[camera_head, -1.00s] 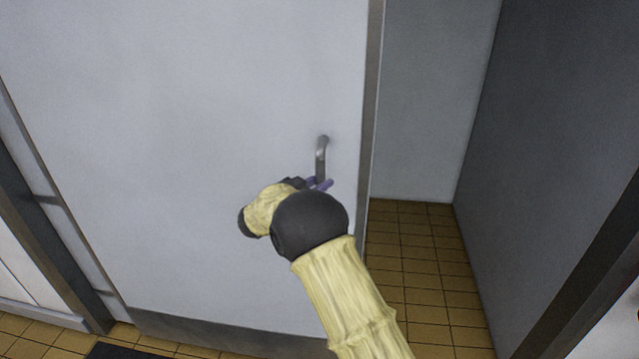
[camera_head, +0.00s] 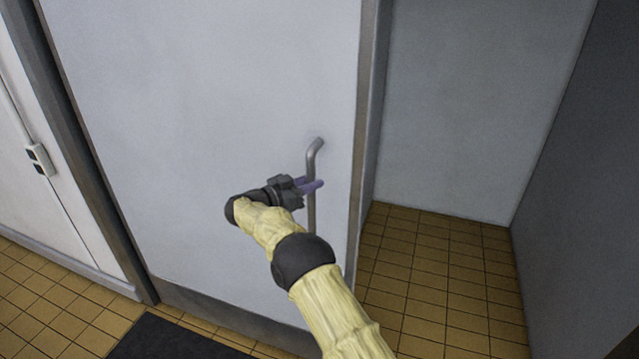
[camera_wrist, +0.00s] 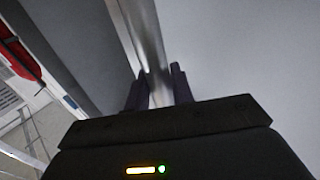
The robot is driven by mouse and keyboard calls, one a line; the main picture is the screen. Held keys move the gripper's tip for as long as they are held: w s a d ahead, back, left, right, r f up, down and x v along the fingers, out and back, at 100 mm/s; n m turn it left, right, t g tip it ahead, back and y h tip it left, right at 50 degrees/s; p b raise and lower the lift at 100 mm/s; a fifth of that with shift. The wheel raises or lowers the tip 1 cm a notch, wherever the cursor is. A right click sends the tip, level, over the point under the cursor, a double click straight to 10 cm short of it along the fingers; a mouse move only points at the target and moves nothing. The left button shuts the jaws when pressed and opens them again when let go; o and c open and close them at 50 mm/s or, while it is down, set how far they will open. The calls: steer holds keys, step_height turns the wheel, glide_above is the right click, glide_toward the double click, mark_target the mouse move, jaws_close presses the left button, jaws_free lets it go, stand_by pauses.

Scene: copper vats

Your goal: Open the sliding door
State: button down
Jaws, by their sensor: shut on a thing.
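The sliding door (camera_head: 200,130) is a large pale grey panel with a darker metal edge on its right side. An opening shows to the right of that edge. A vertical metal bar handle (camera_head: 312,160) sits near the door's right edge, bent at its top. My gripper (camera_head: 312,187) reaches it from the left with purple fingers shut around the bar below the bend. In the wrist view the handle (camera_wrist: 146,35) runs down between the two dark fingers (camera_wrist: 158,88). The handle's lower end is hidden behind my arm.
Beyond the opening are a grey wall (camera_head: 475,110) and a yellow tiled floor (camera_head: 430,270). A dark wall (camera_head: 580,180) bounds the right. A dark mat (camera_head: 170,340) lies before the door. A white wall with a small switch box (camera_head: 40,160) is at left.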

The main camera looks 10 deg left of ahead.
steer(key=shift+w+a+r, duration=0.25)
steer(key=shift+w+a, duration=0.05)
steer(key=shift+a, duration=0.1)
steer(key=c, duration=1.4)
jaws_free()
steer(key=shift+d, duration=0.15)
steer(key=shift+o, duration=0.7)
steer(key=shift+w+d+f, duration=0.1)
steer(key=shift+d, duration=0.1)
steer(key=b+v, duration=0.4)
steer(key=v, duration=1.4)
steer(key=shift+b, duration=0.35)
steer(key=shift+w, duration=0.1)
